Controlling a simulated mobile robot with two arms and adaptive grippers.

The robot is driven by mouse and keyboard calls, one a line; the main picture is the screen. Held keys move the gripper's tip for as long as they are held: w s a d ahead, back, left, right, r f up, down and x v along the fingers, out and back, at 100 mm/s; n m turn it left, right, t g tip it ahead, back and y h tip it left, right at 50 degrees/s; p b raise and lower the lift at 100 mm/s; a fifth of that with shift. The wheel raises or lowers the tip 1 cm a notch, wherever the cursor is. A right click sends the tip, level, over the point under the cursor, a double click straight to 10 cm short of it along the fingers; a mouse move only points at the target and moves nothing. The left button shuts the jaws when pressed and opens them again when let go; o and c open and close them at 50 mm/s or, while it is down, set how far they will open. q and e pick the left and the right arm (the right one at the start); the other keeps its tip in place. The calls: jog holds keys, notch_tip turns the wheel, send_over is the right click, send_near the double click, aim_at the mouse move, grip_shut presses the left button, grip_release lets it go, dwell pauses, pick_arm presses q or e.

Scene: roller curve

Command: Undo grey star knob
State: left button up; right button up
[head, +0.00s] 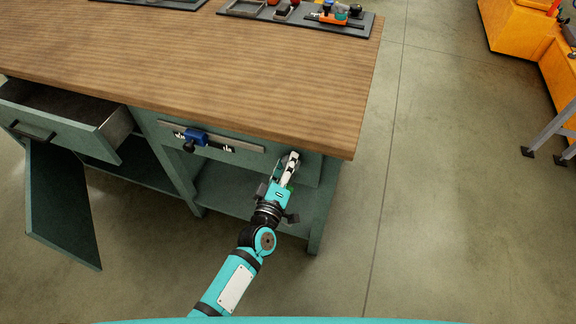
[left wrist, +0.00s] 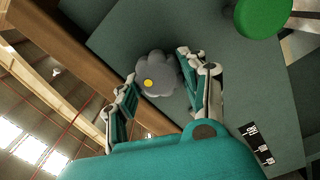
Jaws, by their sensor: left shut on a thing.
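In the head view the left gripper (head: 290,166) is at the bench front, under the right part of the worktop edge. The gripper hides the knob there. My right gripper is not in view.
A round green part (left wrist: 262,14) is close to the knob. A blue clamp (head: 196,136) sits on a rail left of the gripper. An open drawer (head: 62,113) and open door (head: 62,205) stick out at left. The floor (head: 450,220) at right is clear.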

pick_arm(q)
jog(key=n+b, duration=0.1)
jog(key=n, duration=0.2)
jog(key=shift+w+n, duration=0.1)
jog(key=shift+n, duration=0.3)
jog(key=n+b, duration=0.1)
jog(key=n, duration=0.2)
jog(key=shift+n, duration=0.3)
jog(key=n+b, duration=0.1)
jog(key=n, duration=0.2)
jog(key=shift+b, duration=0.3)
jog(key=shift+n+b, duration=0.3)
jog(key=shift+n, duration=1.2)
